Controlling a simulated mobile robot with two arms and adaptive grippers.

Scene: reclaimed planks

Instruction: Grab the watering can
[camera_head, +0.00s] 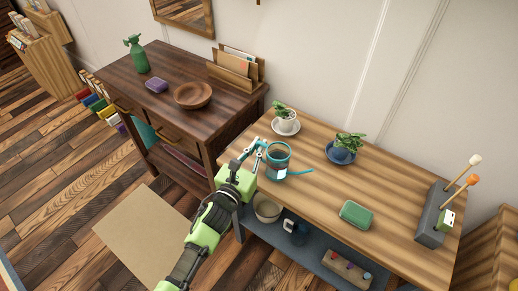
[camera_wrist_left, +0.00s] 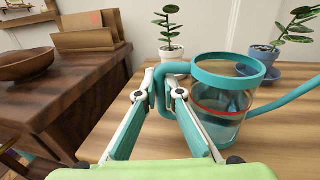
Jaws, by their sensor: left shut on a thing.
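The watering can (camera_head: 278,160) stands on the light wooden table, with a teal rim, a see-through body and a teal spout pointing right. In the left wrist view the watering can (camera_wrist_left: 222,110) fills the right half, its teal handle on its left side. My left gripper (camera_head: 256,148) reaches the can from the left at the table's edge. In the left wrist view my left gripper (camera_wrist_left: 165,85) has its fingertips on either side of the handle and is shut on it. The can looks upright. My right gripper is not in view.
On the table (camera_head: 318,195) are a potted plant on a white saucer (camera_head: 286,125), a plant in a blue pot (camera_head: 342,152), a green box (camera_head: 356,213) and a grey holder (camera_head: 436,215). A darker desk (camera_head: 180,65) stands left. A lower shelf holds a bowl (camera_head: 267,209).

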